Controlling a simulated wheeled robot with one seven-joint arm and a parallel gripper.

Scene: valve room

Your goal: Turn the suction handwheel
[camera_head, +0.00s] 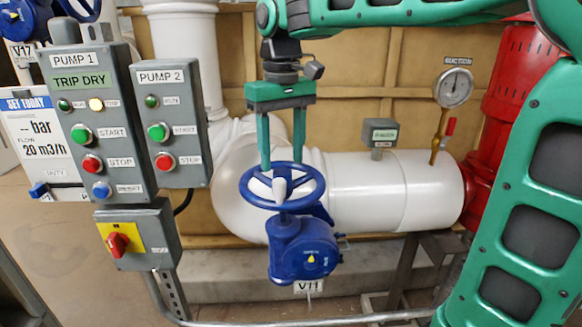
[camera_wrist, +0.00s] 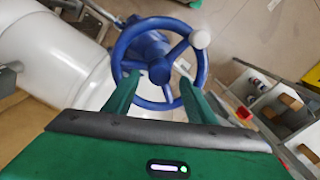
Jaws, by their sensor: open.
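The blue spoked handwheel (camera_head: 247,198) sits on top of a blue valve body (camera_head: 303,257) tagged V11, on the white pipe. It has a pale knob on its rim, seen clearly in the wrist view. My gripper (camera_head: 283,167) points down at the wheel from above, its two green fingers apart with nothing gripped. In the wrist view the wheel (camera_wrist: 118,50) lies beyond the fingers (camera_wrist: 160,82), and their tips overlap the near part of the rim. I cannot tell whether they touch it.
Pump control boxes (camera_head: 92,125) stand close to the wheel's left, with a red-yellow switch (camera_head: 118,243) below. A gauge (camera_head: 454,88) labelled suction and a red pipe (camera_head: 508,75) are on the right. Another blue valve tagged V17 (camera_head: 22,25) is at the upper left.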

